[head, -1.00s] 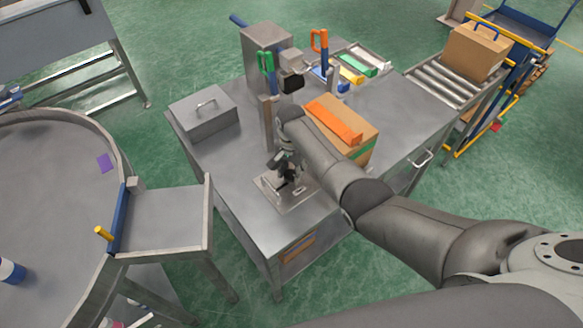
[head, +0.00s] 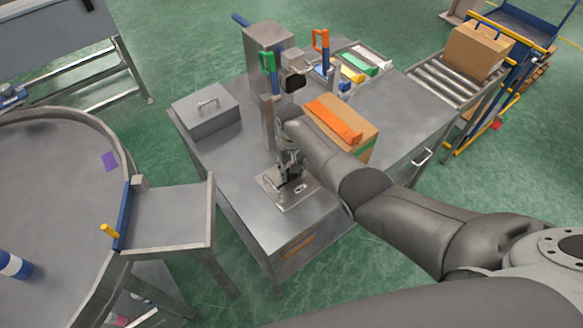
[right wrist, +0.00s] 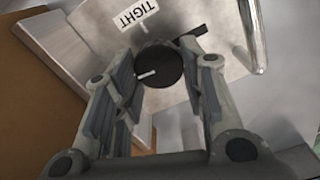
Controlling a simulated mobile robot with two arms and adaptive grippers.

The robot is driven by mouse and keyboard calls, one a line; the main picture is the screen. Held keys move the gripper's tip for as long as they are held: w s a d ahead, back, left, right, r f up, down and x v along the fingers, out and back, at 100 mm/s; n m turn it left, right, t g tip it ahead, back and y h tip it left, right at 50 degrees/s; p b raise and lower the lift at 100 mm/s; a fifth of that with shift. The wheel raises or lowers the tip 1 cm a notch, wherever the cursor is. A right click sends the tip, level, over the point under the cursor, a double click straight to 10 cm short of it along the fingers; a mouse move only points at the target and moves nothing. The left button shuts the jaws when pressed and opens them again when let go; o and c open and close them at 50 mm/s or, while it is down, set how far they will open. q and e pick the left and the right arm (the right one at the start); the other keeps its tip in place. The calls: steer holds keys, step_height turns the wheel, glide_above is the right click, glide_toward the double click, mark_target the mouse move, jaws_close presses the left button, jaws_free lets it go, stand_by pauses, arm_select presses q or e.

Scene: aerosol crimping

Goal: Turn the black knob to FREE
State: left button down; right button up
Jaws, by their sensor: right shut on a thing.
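The black knob (right wrist: 160,66) shows in the right wrist view, between the fingers of my right gripper (right wrist: 160,88). A short white mark on its face points to the left in that view. A white label reading TIGHT (right wrist: 138,13) is above the knob on the grey plate. No FREE label can be seen. In the head view my right gripper (head: 288,182) points down at the small metal plate (head: 287,204) at the table's front, and hides the knob there. It is shut on the knob. My left gripper is not in view.
A metal column with green (head: 267,62) and orange (head: 321,40) handles is behind. A grey lidded box (head: 206,112) is at left. The table's front left is clear.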

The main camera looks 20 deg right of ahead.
steer(key=shift+n, duration=0.6)
steer(key=o, duration=1)
steer(key=shift+r, duration=0.1)
step_height(320, 180, up, 12)
steer(key=shift+f, duration=0.1)
stand_by(0.5)
